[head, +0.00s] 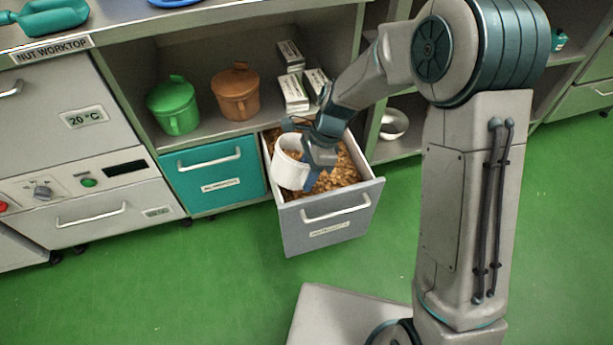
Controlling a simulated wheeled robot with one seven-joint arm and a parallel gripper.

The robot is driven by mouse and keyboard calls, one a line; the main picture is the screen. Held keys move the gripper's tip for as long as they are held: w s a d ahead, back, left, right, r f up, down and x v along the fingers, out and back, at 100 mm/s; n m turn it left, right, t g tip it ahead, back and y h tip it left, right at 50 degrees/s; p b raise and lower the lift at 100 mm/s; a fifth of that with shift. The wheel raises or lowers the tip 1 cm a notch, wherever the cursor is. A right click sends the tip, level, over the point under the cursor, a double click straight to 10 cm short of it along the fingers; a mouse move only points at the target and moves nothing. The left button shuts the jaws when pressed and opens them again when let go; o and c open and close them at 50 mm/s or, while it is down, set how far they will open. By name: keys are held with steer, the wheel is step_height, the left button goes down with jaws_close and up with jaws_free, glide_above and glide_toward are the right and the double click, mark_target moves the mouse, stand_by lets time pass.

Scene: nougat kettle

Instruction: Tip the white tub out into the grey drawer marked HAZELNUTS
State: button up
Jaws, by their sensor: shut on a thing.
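The grey drawer (289,221) is pulled open below the shelf, and its front label looks like HAZELNUTS, though it is small. Brown nuts or pieces (346,181) cover its inside. The white tub (289,171) is over the left part of the open drawer, tilted a little. Brown contents show at its mouth. My gripper (311,165) is shut on the tub at its right side. My arm hides part of the drawer's back. I cannot tell whether the tub touches the nuts.
A shut teal drawer (211,171) is left of the grey one. A green lidded pot (174,106), an orange-brown lidded pot (236,93) and several white boxes (293,92) stand on the shelf above. A white bowl (393,124) sits right. Green floor in front is clear.

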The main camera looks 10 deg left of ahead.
steer(key=g+y, duration=0.1)
steer(key=w+r+g+y+b, duration=0.1)
steer(key=g, duration=0.1)
steer(key=shift+d+r+y, duration=0.15)
steer(key=shift+d+y, duration=0.25)
steer(key=shift+w+d+r+g, duration=0.1)
steer(key=shift+r+g, duration=0.2)
steer(key=shift+r, duration=0.2)
steer(key=w+d+r+g+y+p, duration=0.2)
steer(key=w+d+g+y+p, duration=0.2)
steer(key=g+y, duration=0.3)
steer(key=shift+w+d+r+g+y+p, duration=0.4)
steer(key=shift+w+g+p, duration=0.1)
steer(key=shift+w+p, duration=0.3)
steer(key=w+d+g+y+b, duration=0.2)
steer(key=g+y, duration=0.1)
steer(key=shift+w+d+r, duration=0.1)
steer(key=shift+w, duration=0.1)
steer(key=shift+w+d+r+g+y+b, duration=0.3)
steer(key=shift+g+b, duration=0.15)
steer(key=shift+g, duration=0.15)
steer(key=shift+a, duration=0.1)
